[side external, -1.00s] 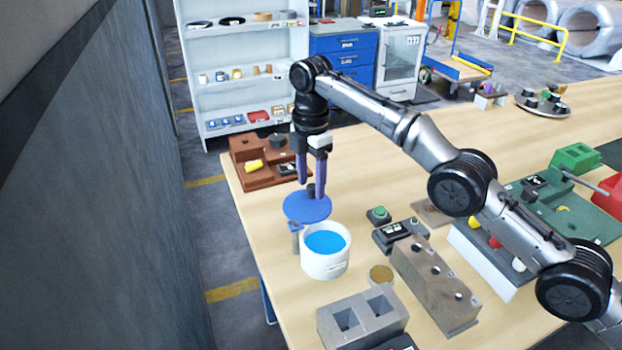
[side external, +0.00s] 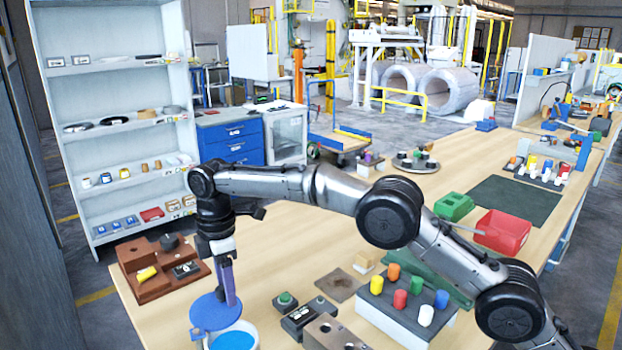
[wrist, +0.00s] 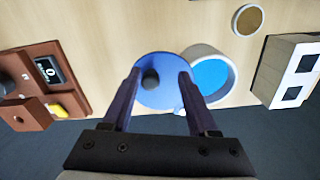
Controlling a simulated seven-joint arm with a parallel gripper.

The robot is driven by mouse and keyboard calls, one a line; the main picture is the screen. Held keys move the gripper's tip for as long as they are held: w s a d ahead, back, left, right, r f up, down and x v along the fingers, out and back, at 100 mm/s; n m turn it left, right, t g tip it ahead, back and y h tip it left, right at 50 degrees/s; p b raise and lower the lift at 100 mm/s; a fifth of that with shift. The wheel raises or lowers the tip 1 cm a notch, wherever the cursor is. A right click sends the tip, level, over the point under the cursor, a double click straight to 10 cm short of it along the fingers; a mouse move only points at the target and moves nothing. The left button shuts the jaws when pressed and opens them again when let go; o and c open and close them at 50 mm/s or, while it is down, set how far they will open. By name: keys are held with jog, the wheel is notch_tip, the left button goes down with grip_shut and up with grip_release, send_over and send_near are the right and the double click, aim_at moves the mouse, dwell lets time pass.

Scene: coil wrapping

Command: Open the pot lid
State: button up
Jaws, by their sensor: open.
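The pot is a white cylinder with a blue inside; it shows at the bottom of the side view (side external: 238,340) and right of centre in the wrist view (wrist: 231,74). The lid, a flat blue disc (wrist: 165,95) with a dark knob (wrist: 151,79), lies off to one side of the pot, so the blue inside is uncovered. The lid also shows in the side view (side external: 205,315). My gripper (wrist: 159,73) is open above the lid, its two purple fingers on either side of the knob and apart from it. Fingertip height over the lid is unclear.
A brown fixture block (side external: 155,268) stands left of the lid. A round tan disc (wrist: 248,19) lies near the pot. The table edge is close to the lid.

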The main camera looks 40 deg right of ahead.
jog(key=s+m, duration=0.1)
jog(key=m, duration=0.1)
jog(key=s+m, duration=0.1)
jog(key=shift+s+d, duration=0.25)
jog(key=shift+s, duration=0.05)
jog(key=s+a+m, duration=0.3)
jog(key=s+m, duration=0.4)
jog(key=m, duration=0.3)
notch_tip(320, 180, up, 14)
jog(key=s+d+r+m+t, duration=0.1)
jog(key=s+d+r, duration=0.3)
jog(key=d+r, duration=0.6)
jog(key=shift+s+d+m+t+y, duration=0.35)
jog(key=shift+d+m, duration=0.25)
jog(key=shift+d, duration=0.3)
